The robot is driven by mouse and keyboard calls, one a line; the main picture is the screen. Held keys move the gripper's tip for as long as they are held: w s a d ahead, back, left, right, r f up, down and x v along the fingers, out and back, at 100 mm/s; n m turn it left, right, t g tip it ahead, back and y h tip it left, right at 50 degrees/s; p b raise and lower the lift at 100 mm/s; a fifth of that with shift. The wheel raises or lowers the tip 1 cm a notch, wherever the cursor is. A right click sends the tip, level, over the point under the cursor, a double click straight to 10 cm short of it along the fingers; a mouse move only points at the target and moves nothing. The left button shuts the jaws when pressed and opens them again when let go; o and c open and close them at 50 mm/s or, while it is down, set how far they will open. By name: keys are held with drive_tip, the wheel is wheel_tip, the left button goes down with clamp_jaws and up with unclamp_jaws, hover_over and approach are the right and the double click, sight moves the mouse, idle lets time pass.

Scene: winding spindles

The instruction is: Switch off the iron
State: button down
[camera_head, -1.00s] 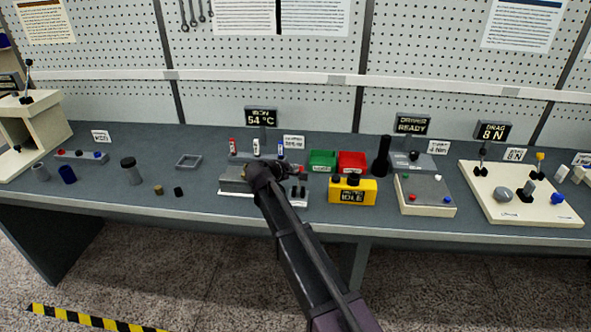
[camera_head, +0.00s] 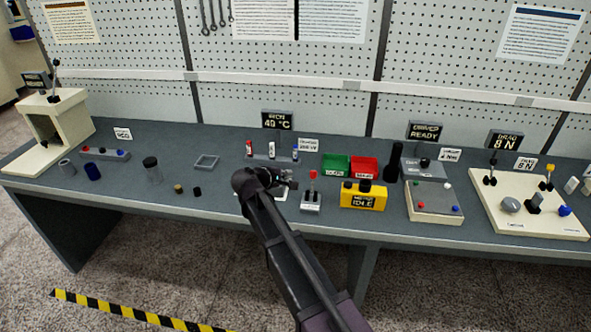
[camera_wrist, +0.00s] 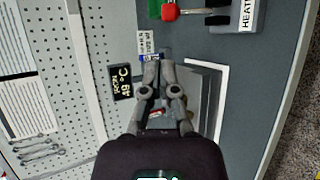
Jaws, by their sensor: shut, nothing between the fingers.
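The iron's display (camera_head: 277,121) stands at the back of the bench; in the wrist view the display (camera_wrist: 122,82) reads 49 °C. The heat switch (camera_head: 311,203) has a red-knobbed lever (camera_head: 313,174) standing up in the head view. In the wrist view the red knob (camera_wrist: 168,11) and the HEAT label (camera_wrist: 247,15) are at the top edge. My gripper (camera_head: 290,182) is shut and empty, just left of the lever and apart from it. In the wrist view my gripper (camera_wrist: 163,58) is over a grey block (camera_wrist: 207,85) on a white-edged plate, mostly hidden in the head view.
A yellow box (camera_head: 363,197) reading IDLE is right of the switch. Green (camera_head: 335,166) and red (camera_head: 364,168) bins stand behind it. Small red, white and blue pieces stand behind my gripper. A square grey tray (camera_head: 206,162) is to the left, with bare bench around it.

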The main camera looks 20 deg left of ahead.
drive_tip(key=shift+v, duration=0.8)
drive_tip(key=w+d+f+m+g+h, duration=0.1)
drive_tip(key=d+f+m+g, duration=0.15)
drive_tip(key=d, duration=0.85)
drive_tip(key=d+f+m+g, duration=0.2)
drive_tip(key=d+m, duration=0.2)
drive_tip(key=d, duration=0.6)
drive_tip(key=w+d+f+m+g+h, duration=0.1)
drive_tip(key=d+f+m+g, duration=0.2)
drive_tip(key=d, duration=0.8)
drive_tip(key=s+d+f+m+g+y, duration=0.1)
drive_tip(key=s+d+m, duration=0.3)
drive_tip(key=d, duration=0.6)
drive_tip(key=s+d+f+m+g+y, duration=0.2)
drive_tip(key=s+d+m+g+y, duration=0.2)
drive_tip(key=s+d, duration=0.5)
drive_tip(key=shift+s+d, duration=0.25)
drive_tip(key=shift+d, duration=0.95)
